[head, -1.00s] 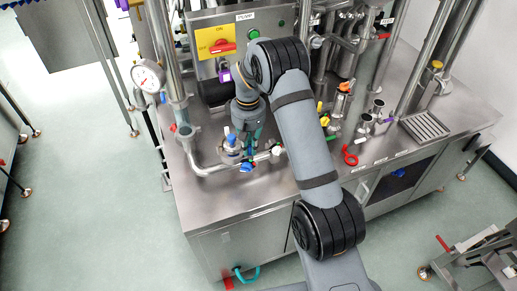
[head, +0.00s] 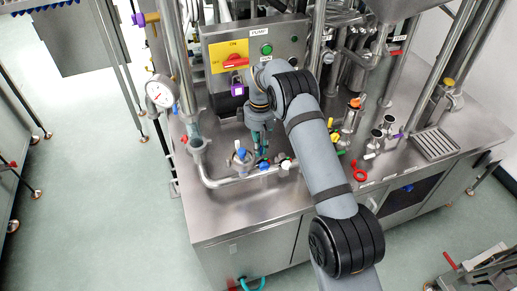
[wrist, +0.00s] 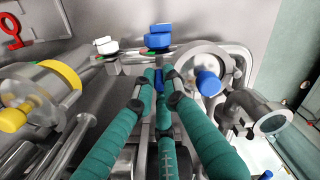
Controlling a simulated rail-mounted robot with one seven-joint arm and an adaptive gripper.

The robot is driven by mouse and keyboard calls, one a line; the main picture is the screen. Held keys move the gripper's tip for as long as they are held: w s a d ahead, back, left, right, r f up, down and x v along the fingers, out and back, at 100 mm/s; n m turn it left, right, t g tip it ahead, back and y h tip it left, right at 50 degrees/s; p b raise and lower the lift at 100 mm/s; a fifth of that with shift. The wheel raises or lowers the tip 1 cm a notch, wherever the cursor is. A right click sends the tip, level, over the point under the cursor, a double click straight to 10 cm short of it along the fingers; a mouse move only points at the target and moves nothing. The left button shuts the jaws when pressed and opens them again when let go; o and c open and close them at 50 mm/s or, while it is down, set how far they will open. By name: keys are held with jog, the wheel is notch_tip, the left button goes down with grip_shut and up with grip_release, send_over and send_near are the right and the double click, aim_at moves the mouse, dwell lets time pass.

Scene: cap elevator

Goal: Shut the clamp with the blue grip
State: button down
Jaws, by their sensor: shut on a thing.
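My gripper (head: 261,154) is over the pipework at the front left of the steel bench. In the wrist view, its teal fingers (wrist: 160,80) are close together on a blue piece, which appears to be the blue grip (wrist: 158,78) of the clamp. The clamp ring (wrist: 213,62) sits just right of the fingertips, around a pipe joint, with a blue knob (wrist: 208,82) on it. The knob also shows in the head view (head: 241,153), left of my gripper. The fingers partly hide the grip, and I cannot tell how far the ring is closed.
A blue valve handle (wrist: 161,30) and a white one (wrist: 105,45) stand close beyond the fingertips. A clamp with a yellow knob (wrist: 12,118) lies left in the wrist view. An upright pipe (head: 178,70) and a pump panel (head: 265,50) are near my arm.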

jog(key=c, duration=2.1)
grip_release()
jog(key=shift+r, duration=0.1)
notch_tip(320, 180, up, 12)
jog(key=shift+f, duration=0.1)
notch_tip(320, 180, down, 12)
jog(key=shift+s, duration=0.15)
jog(key=shift+s+d, duration=0.1)
jog(key=shift+s, duration=0.05)
